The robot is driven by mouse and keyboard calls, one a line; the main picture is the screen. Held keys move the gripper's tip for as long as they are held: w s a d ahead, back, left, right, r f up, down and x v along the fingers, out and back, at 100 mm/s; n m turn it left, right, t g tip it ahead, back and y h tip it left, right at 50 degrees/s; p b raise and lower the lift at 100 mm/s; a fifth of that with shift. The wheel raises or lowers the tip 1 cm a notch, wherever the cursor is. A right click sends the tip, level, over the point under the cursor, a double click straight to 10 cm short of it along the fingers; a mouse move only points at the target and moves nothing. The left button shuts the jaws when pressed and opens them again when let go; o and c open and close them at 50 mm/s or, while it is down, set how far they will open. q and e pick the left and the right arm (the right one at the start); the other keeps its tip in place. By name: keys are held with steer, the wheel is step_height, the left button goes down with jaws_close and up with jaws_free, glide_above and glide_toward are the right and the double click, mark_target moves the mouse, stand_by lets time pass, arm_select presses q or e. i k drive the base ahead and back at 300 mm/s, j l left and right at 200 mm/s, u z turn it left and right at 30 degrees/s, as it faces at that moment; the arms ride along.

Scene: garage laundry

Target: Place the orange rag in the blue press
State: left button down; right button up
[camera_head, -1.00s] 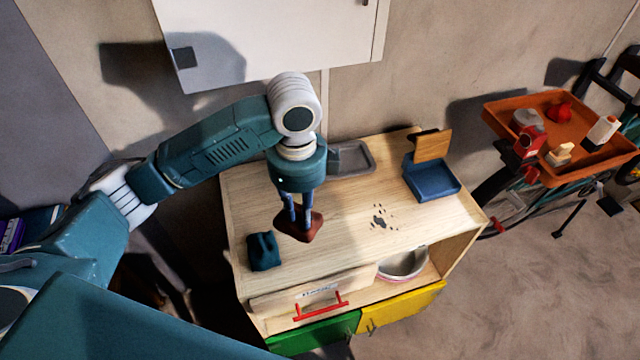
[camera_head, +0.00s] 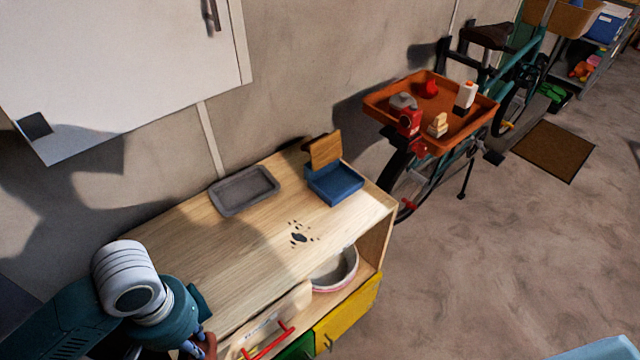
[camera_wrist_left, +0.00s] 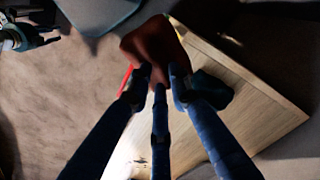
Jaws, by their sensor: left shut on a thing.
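The orange rag, dark reddish in this light, is pinched in my left gripper (camera_wrist_left: 158,82). In the left wrist view the rag (camera_wrist_left: 155,45) bulges beyond the fingertips. In the head view only a bit of the rag (camera_head: 207,346) shows at the bottom edge, by the bench's front left, and the fingers are mostly hidden. The blue press (camera_head: 335,186) stands at the back right of the wooden bench. Its wooden lid (camera_head: 325,150) is raised, and its tray looks empty. My left gripper is well apart from the press. My right gripper is not in view.
A grey tray (camera_head: 244,190) lies left of the press. Dark spots (camera_head: 300,237) mark the bench top (camera_head: 215,245). A bowl (camera_head: 337,270) sits on the shelf below. An orange tray (camera_head: 375,101) on a bicycle is farther right.

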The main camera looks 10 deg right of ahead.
mark_target(336, 183)
steer(key=i+l+u, duration=0.1)
steer(key=l+u, duration=0.15)
steer(key=u, duration=0.15)
steer(key=i+l+u, duration=0.1)
steer(key=l+u, duration=0.5)
steer(key=u, duration=0.2)
steer(key=l+u, duration=0.1)
steer(key=l, duration=0.75)
steer(key=l+u, duration=0.15)
steer(key=l, duration=0.7)
steer(key=l+u, duration=0.1)
steer(key=l, duration=0.75)
steer(key=k+l+u, duration=0.1)
steer(key=l, duration=0.75)
steer(key=k, duration=0.05)
